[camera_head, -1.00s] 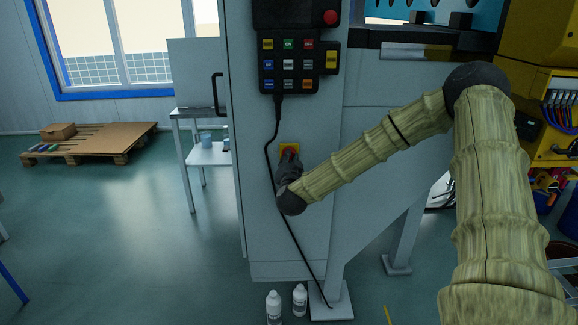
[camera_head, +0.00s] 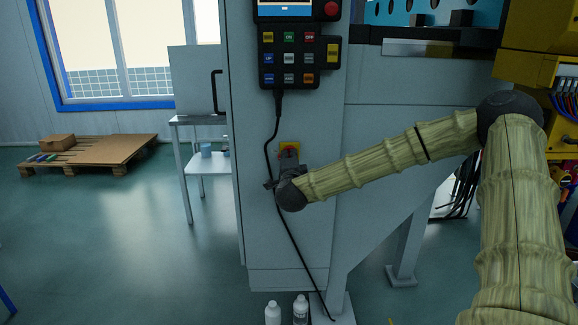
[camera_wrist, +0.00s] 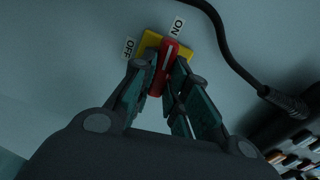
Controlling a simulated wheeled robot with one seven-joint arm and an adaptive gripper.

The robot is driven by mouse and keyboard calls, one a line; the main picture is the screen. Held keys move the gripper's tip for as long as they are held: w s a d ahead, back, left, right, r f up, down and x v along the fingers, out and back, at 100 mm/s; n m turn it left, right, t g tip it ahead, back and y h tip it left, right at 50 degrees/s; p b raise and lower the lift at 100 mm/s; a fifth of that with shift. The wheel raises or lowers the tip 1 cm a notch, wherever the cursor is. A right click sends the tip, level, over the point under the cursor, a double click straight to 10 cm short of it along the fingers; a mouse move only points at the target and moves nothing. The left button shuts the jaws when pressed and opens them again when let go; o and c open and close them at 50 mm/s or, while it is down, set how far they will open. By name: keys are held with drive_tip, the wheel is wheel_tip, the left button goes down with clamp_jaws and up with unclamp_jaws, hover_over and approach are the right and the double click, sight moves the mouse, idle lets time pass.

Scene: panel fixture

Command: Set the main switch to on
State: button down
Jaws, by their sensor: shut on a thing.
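The main switch has a yellow plate (camera_wrist: 149,41) and a red handle (camera_wrist: 166,62) with a white line, on the grey cabinet front. In the wrist view an ON label (camera_wrist: 177,27) lies beyond the handle's far end and an OFF label (camera_wrist: 129,48) lies left of the plate. The handle's white line points toward ON. My gripper (camera_wrist: 163,72) is shut on the red handle, one finger on each side. In the head view the yellow plate (camera_head: 284,146) shows just above my gripper (camera_head: 288,156), which hides most of the handle.
A button panel (camera_head: 300,62) hangs above the switch. Its black cable (camera_head: 267,160) runs down close to the left of my gripper. White bottles (camera_head: 272,313) stand on the floor below. A small table (camera_head: 205,162) stands left of the cabinet.

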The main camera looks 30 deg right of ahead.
drive_tip(key=shift+d+m+b, duration=0.1)
drive_tip(key=shift+m+b, duration=0.3)
drive_tip(key=shift+m, duration=0.5)
drive_tip(key=c, duration=1.4)
unclamp_jaws()
drive_tip(key=v, duration=1.2)
